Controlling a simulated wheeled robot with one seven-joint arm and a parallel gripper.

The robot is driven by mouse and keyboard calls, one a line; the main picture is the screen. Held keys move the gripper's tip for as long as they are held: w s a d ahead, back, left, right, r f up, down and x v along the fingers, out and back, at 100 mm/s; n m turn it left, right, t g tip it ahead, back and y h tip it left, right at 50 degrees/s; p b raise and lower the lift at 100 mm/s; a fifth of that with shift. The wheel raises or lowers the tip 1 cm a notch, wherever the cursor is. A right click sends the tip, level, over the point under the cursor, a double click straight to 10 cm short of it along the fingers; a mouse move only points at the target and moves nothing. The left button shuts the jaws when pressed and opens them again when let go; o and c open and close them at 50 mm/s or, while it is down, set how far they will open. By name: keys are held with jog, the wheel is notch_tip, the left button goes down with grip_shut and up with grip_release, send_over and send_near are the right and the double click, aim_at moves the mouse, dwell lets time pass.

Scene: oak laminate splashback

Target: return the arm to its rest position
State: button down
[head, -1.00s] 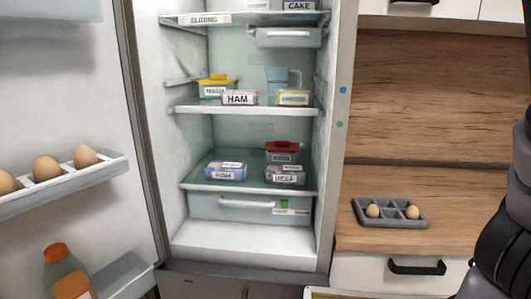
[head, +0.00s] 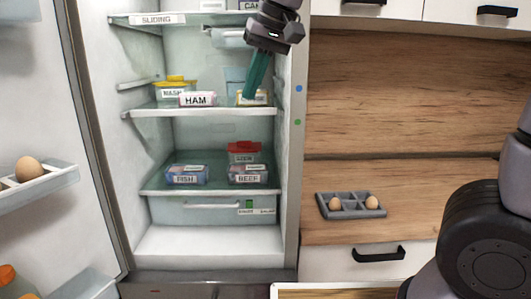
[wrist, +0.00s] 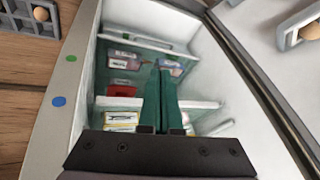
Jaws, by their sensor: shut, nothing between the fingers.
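My gripper (head: 250,96) hangs from the top of the head view, in front of the open fridge (head: 180,245). Its green fingers point down, close together with nothing between them. In the head view their tips overlap the yellow-edged box at the right of the middle shelf; I cannot tell the distance between them. In the wrist view the gripper (wrist: 161,68) points into the fridge, its fingers side by side over the shelves. A dark part of my arm fills the right edge of the head view.
The ham box (head: 197,99) and a yellow-lidded box (head: 174,89) sit on the middle shelf. Fish (head: 186,175) and beef (head: 248,175) boxes sit below. The open door's rack (head: 40,187) stands left. An egg tray (head: 350,207) lies on the counter at right.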

jog(key=s+d+f+m+t+h, duration=0.1)
jog(key=d+m, duration=0.3)
jog(key=d, duration=1)
jog(key=s+d+f+m+t+h, duration=0.1)
jog(key=d+m+t, duration=0.2)
jog(key=d, duration=1.1)
jog(key=shift+s+d+m, duration=0.2)
jog(key=shift+d+m, duration=0.2)
jog(key=shift+m, duration=0.2)
